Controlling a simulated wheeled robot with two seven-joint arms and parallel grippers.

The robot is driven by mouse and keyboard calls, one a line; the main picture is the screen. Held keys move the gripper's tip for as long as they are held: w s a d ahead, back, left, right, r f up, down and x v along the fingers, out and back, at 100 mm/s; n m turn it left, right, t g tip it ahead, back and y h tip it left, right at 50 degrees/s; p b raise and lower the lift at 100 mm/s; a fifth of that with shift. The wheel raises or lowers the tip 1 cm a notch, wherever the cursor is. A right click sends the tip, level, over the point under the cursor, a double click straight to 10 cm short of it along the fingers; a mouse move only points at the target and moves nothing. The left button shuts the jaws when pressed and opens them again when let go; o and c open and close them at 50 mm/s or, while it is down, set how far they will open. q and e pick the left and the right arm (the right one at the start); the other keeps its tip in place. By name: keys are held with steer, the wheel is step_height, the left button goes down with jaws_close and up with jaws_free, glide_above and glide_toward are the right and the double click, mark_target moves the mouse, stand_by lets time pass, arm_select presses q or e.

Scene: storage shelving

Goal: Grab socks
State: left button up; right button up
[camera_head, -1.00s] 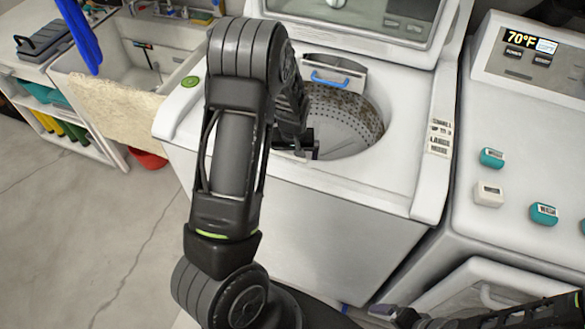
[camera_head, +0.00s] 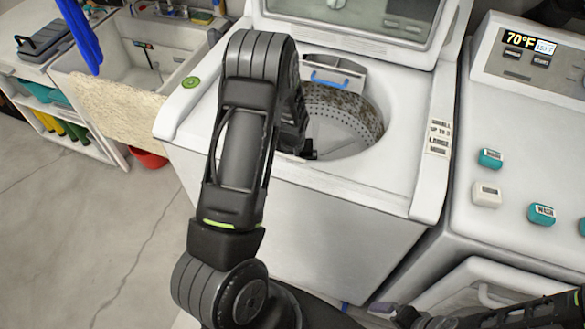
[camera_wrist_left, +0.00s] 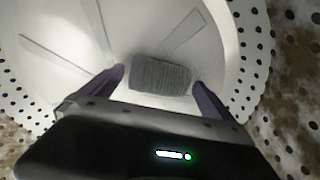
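A grey, ribbed, sock-like bundle (camera_wrist_left: 160,75) lies at the bottom of the washer drum in the left wrist view. My left gripper (camera_wrist_left: 158,80) is open, with one dark finger to each side of the bundle. I cannot tell if the fingers touch it. In the head view my left gripper (camera_head: 308,150) reaches into the opening of the top-load washer (camera_head: 290,210), mostly hidden by my arm. The bundle is hidden there. Part of my right arm shows at the lower right edge; its gripper's state is unclear.
The drum wall (camera_head: 345,115) is perforated and stained, close around my left gripper. The washer lid (camera_head: 350,20) stands open behind. A second machine (camera_head: 520,130) with teal knobs stands at right. A sink (camera_head: 140,60) is at left, with bare floor in front.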

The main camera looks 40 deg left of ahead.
arm_select(q)
steer(key=c, duration=1.2)
steer(key=shift+r, duration=0.1)
steer(key=shift+c, duration=0.2)
step_height(320, 180, up, 18)
steer(key=shift+b, duration=0.4)
